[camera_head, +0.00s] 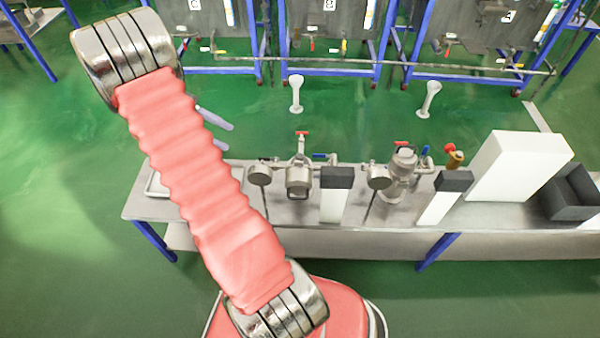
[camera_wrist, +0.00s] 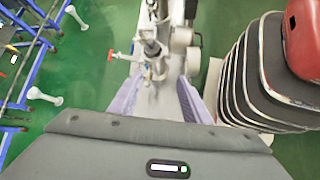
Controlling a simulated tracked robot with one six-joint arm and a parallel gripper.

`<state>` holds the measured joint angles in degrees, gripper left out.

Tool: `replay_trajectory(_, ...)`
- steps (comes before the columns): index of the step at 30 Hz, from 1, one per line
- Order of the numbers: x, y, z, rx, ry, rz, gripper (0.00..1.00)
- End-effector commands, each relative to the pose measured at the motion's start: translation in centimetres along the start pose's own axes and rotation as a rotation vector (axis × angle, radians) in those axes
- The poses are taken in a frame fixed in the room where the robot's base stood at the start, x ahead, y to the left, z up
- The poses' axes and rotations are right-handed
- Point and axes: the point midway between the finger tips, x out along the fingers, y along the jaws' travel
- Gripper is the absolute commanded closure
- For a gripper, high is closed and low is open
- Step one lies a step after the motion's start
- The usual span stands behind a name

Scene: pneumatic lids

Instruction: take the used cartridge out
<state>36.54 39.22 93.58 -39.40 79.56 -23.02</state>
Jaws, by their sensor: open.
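No used cartridge can be made out clearly in either view. Two metal housings stand on the bench, the left housing (camera_head: 300,178) and the right housing (camera_head: 402,165). Each has a round metal disc beside it on its left, the left disc (camera_head: 258,175) and the right disc (camera_head: 378,177). My gripper (camera_head: 229,137) is to the left of the left housing, partly hidden behind my arm. In the wrist view my gripper (camera_wrist: 159,80) is open, its two pale purple fingers apart with nothing held between them. Metal fittings (camera_wrist: 150,48) appear beyond the fingertips.
The steel bench (camera_head: 290,211) also bears two narrow white blocks with dark tops (camera_head: 335,195), a large white box (camera_head: 520,165) and a dark grey bin (camera_head: 578,190). A tray (camera_head: 157,185) lies at its left end. Blue-framed tanks (camera_head: 330,30) stand behind; green floor lies between.

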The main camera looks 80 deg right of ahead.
Motion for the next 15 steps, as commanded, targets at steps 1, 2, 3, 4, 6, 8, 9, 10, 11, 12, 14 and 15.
replay_trajectory(1, 1.6, 0.6, -0.3, -0.011, -0.032, -0.01, 0.56)
replay_trajectory(2, 2.4, 0.9, -0.5, -0.018, -0.048, -0.015, 0.56)
replay_trajectory(3, 3.5, 1.4, -0.7, -0.027, -0.072, -0.02, 0.56)
replay_trajectory(4, 4.3, 1.7, -0.8, -0.033, -0.089, -0.024, 0.56)
replay_trajectory(6, 6.3, 2.4, -1.0, -0.05, -0.129, -0.035, 0.56)
replay_trajectory(8, 8.0, 2.9, -1.2, -0.065, -0.162, -0.045, 0.56)
replay_trajectory(9, 9.2, 3.2, -1.3, -0.074, -0.185, -0.052, 0.56)
replay_trajectory(10, 10.1, 3.4, -1.5, -0.083, -0.201, -0.057, 0.56)
replay_trajectory(11, 11.0, 3.6, -1.6, -0.09, -0.217, -0.062, 0.56)
replay_trajectory(12, 12.2, 3.9, -1.6, -0.101, -0.24, -0.07, 0.56)
replay_trajectory(14, 14.0, 4.2, -1.8, -0.117, -0.272, -0.082, 0.56)
replay_trajectory(15, 15.2, 4.4, -1.8, -0.126, -0.291, -0.088, 0.56)
